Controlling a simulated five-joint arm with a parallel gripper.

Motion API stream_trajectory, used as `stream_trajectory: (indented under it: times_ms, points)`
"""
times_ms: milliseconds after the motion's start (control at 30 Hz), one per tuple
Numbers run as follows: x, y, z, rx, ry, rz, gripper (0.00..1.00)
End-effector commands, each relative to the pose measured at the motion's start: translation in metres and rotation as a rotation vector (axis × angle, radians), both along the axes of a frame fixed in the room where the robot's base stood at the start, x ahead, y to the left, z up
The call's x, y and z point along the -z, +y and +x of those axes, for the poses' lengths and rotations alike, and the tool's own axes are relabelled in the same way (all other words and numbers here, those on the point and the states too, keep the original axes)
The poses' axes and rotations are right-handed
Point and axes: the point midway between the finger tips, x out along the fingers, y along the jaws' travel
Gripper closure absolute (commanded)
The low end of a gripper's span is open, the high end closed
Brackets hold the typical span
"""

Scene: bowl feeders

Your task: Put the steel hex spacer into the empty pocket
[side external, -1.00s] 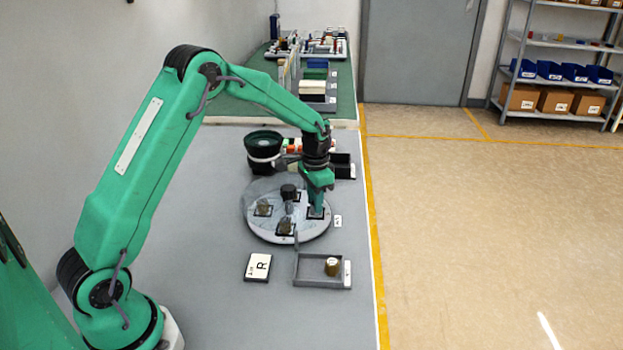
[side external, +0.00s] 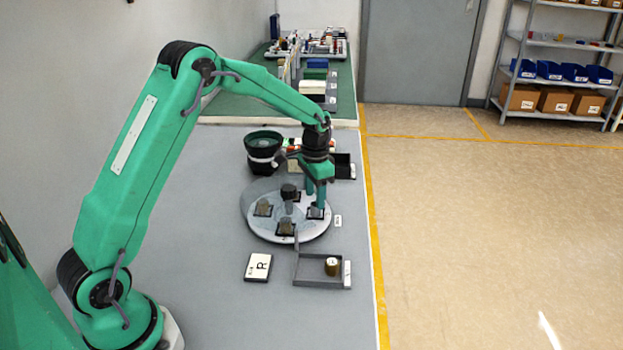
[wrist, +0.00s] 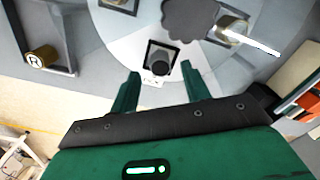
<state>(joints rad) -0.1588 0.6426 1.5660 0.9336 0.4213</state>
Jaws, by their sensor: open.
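The round dial plate (side external: 262,225) carries several dark square pockets. My gripper (side external: 316,205) is low over the pocket on its right side. In the wrist view my gripper (wrist: 161,88) is open, with one finger on each side of a gap. Just beyond the fingertips, a dark grey spacer (wrist: 160,69) is at the near part of the black-framed pocket (wrist: 162,47). The fingers stand clear of it on both sides. It looks roughly upright; whether it is fully seated I cannot tell. In the side view the fingers partly hide this pocket (side external: 316,215).
A grey tray (side external: 312,284) in front holds a brass piece (side external: 331,266), marked R in the wrist view (wrist: 40,58). A card marked R (side external: 258,267) lies left of it. A dark hub knob (side external: 289,192) rises from the dial. A black bowl feeder (side external: 264,147) stands behind.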

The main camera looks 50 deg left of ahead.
Motion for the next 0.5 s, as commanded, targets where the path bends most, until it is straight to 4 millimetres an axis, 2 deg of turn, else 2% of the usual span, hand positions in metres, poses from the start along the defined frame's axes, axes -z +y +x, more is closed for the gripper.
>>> stream_trajectory:
  times_ms: [500]
  points:
    - [-0.081,0.0,0.0,0.0,-0.003,0.0,0.53]
